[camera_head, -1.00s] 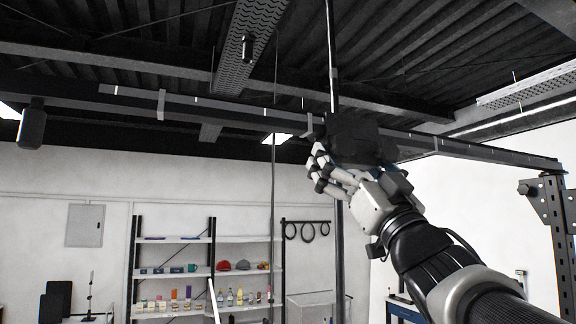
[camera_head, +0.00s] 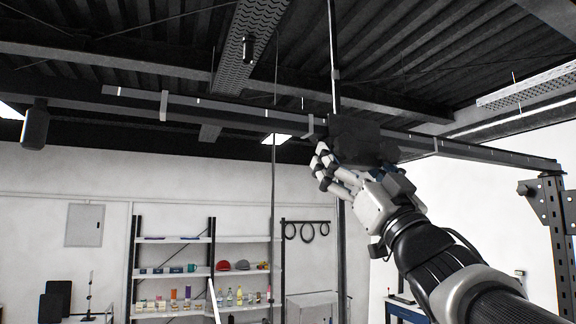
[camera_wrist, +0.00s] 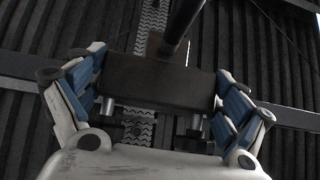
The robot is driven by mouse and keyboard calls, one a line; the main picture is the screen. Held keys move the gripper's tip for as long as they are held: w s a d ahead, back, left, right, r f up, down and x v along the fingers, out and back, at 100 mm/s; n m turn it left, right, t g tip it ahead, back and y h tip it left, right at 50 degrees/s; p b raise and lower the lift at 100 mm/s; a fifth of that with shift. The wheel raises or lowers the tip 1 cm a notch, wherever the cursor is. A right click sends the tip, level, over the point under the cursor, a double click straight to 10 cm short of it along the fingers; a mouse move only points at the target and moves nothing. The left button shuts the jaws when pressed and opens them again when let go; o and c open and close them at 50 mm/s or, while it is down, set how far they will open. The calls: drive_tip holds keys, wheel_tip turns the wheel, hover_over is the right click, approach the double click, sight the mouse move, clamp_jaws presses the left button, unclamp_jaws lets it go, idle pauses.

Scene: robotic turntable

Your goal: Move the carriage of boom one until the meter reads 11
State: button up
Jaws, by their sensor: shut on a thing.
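A dark block-shaped carriage (camera_head: 362,142) sits on a long grey boom (camera_head: 235,113) that runs across the upper part of the head view. A dark vertical rod rises behind the carriage. My gripper (camera_head: 330,168) reaches up from the lower right and is shut on the carriage. In the wrist view the carriage (camera_wrist: 160,82) lies between the two blue-padded fingers, one on each side. The boom also shows behind it in the wrist view (camera_wrist: 285,116). I cannot make out a meter or any reading.
A perforated steel post (camera_head: 561,235) stands at the right. Shelves (camera_head: 174,277) with bottles and caps stand by the back wall. Ceiling beams run above.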

drive_tip(key=w+d+p, duration=0.1)
drive_tip(key=w+d, duration=0.2)
drive_tip(key=d, duration=0.5)
drive_tip(key=shift+d, duration=0.15)
drive_tip(key=o, duration=1.2)
drive_tip(key=shift+w, duration=0.1)
drive_tip(key=v, duration=1.2)
